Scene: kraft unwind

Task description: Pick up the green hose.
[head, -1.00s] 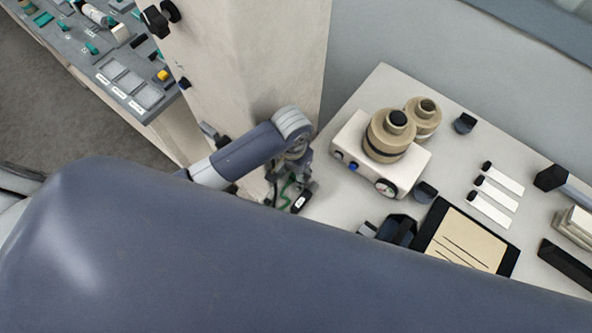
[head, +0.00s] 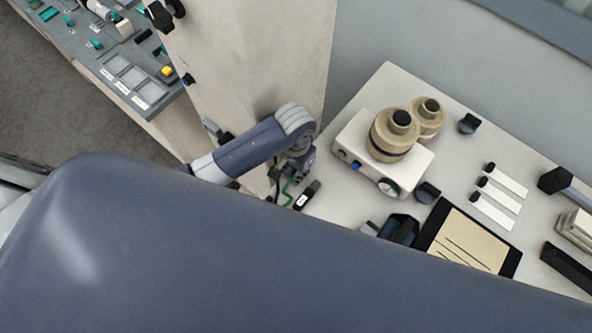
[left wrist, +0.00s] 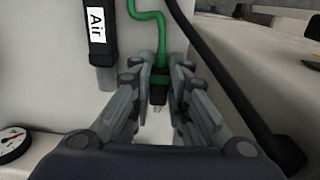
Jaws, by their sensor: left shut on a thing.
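The green hose (left wrist: 148,17) runs down from the top of the left wrist view and ends in a dark fitting (left wrist: 158,92) with a metal tip. My left gripper (left wrist: 160,80) is shut on the hose at this end, with a finger on each side of it. In the head view a short piece of the green hose (head: 288,190) shows just below my left gripper (head: 297,172), beside the pale column. The rest of the hose is hidden behind my arm. My right gripper is not in view.
A black block labelled "Air" (left wrist: 101,40) hangs left of the hose, and a black cable (left wrist: 225,75) runs down on the right. A gauge (head: 389,186) sits on the white unit (head: 355,135). A clipboard (head: 470,237) lies on the bench.

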